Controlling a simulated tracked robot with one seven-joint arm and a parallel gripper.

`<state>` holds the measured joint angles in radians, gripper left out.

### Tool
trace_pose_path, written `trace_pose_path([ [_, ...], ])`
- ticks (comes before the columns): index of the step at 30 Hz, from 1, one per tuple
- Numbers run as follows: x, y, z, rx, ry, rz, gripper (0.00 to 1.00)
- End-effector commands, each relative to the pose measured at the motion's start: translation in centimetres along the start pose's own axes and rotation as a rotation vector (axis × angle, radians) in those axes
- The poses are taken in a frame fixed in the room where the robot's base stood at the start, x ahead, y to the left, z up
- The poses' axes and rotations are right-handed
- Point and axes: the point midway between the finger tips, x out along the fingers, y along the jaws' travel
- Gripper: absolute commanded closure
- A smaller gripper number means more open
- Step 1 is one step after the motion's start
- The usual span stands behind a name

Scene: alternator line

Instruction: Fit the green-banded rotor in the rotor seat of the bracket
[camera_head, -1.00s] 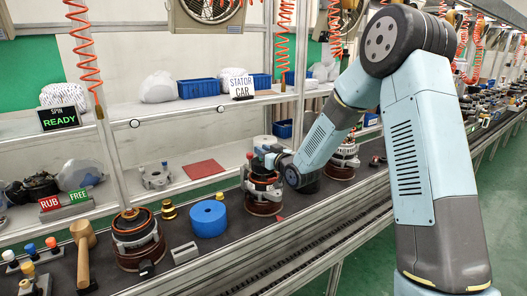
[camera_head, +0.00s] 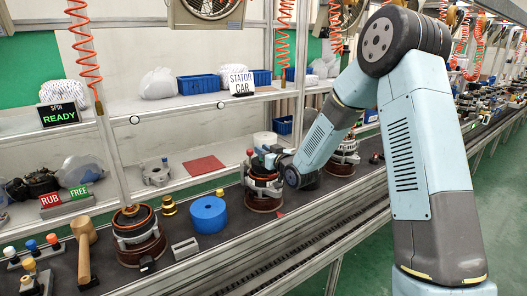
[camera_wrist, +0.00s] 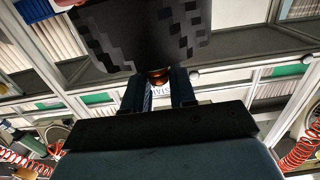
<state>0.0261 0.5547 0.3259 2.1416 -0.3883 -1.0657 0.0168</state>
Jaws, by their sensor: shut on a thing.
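My gripper (camera_head: 262,158) is at the middle assembly on the dark bench, a bracket (camera_head: 263,187) with grey metal parts on a red-brown round base. In the wrist view the two fingers (camera_wrist: 160,92) are close together on a small coppery piece (camera_wrist: 159,77), which seems to be the rotor's shaft. A large dark body with a jagged, stepped pattern (camera_wrist: 145,35) fills the top of that view and looks like the rotor. No green band shows. The rotor seat is hidden, so I cannot tell how far the rotor sits in it.
A similar assembly (camera_head: 138,240) stands at left and another (camera_head: 343,160) behind my arm. A shelf with blue bins (camera_head: 198,87) stands behind.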

Motion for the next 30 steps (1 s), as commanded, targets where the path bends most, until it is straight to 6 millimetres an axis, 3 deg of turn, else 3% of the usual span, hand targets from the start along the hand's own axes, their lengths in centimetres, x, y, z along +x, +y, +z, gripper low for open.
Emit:
trace_pose_path([
  [30,0.1,0.0,1.2,-0.002,0.008,-0.001,1.00],
])
